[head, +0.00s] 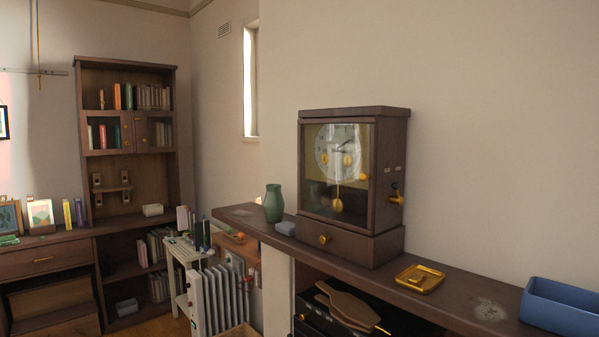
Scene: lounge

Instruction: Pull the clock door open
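A dark wooden clock (388,165) stands upright on a wooden shelf near the middle of the head view. Its glass front door (318,190) appears shut over a pale round dial and a gold pendulum. A small drawer with a round gold knob (325,239) sits below the door. A gold knob or key (396,197) sticks out of the clock's right side. Neither of my grippers shows in the head view.
A white radiator (218,298) and a bookcase (128,180) stand left.

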